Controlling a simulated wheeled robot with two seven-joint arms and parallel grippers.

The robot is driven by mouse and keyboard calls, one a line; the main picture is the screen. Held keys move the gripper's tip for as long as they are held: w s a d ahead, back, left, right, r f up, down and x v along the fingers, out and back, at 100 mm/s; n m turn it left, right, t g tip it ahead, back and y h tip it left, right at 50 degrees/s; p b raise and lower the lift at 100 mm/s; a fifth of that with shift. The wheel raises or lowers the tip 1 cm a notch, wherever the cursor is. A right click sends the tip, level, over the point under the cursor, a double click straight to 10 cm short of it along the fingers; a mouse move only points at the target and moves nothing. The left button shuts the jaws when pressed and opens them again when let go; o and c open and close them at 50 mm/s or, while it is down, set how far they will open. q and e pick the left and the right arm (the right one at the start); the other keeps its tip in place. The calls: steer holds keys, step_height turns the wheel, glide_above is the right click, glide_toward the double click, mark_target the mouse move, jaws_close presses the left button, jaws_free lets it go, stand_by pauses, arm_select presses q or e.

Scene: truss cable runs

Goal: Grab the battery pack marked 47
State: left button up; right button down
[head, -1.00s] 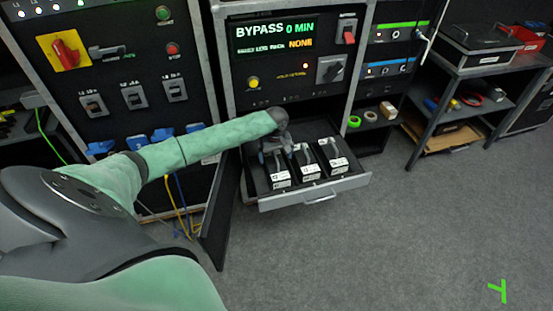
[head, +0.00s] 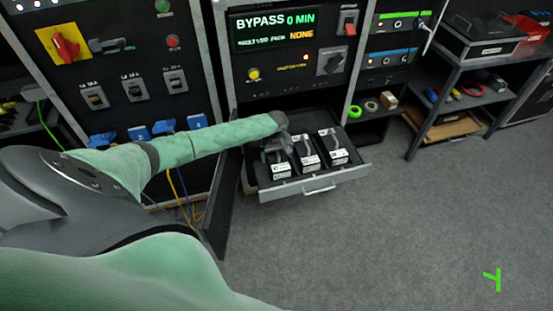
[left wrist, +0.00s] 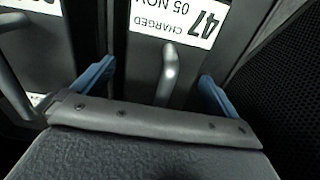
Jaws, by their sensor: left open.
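The battery pack marked 47 (left wrist: 182,55) fills the middle of the left wrist view, its white label upside down and reading CHARGED 05 NOV. Its grey handle (left wrist: 168,72) stands between the two blue fingers of my left gripper (left wrist: 155,82). The fingers are open, one on each side of the handle. In the head view my left gripper (head: 277,150) is low over the leftmost pack (head: 281,168) in the open drawer (head: 320,184) and hides part of it. My right gripper is not in view.
Two more packs, a middle one (head: 309,160) and a right one (head: 338,152), stand beside it in the drawer. A dark mesh wall (left wrist: 285,90) is close to the right finger in the wrist view. A shelf rack (head: 480,95) stands at right; the floor is clear.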

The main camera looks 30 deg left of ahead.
arm_select(q)
steer(key=shift+f, duration=0.35)
steer(key=c, duration=1.8)
steer(key=shift+w+r, duration=0.1)
steer(key=shift+c, duration=0.6)
